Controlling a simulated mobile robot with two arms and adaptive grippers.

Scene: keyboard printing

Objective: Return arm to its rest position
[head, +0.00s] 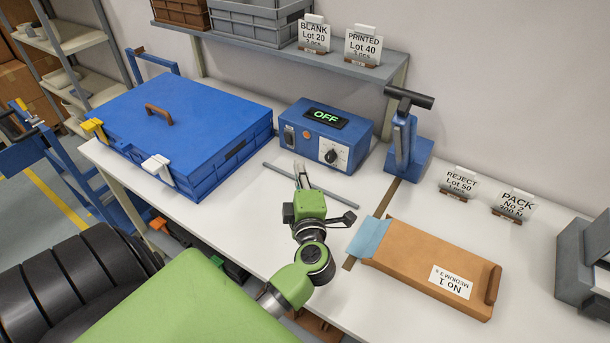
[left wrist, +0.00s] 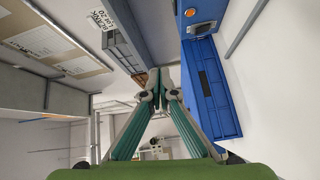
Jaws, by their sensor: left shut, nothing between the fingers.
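My left gripper (head: 300,177) is over the white table, in front of the blue control box, with its fingers pointing toward the back of the table. In the left wrist view its fingers (left wrist: 160,82) meet at the tips, shut with nothing between them. The green and black left arm comes in from the bottom of the head view. My right gripper does not show in either view.
A blue control box (head: 325,135) reading OFF stands behind the gripper. A large blue case (head: 190,125) is at left, a grey rod (head: 318,186) close by. A brown board (head: 435,262), a blue press (head: 408,150) and a grey container (head: 585,255) are at right.

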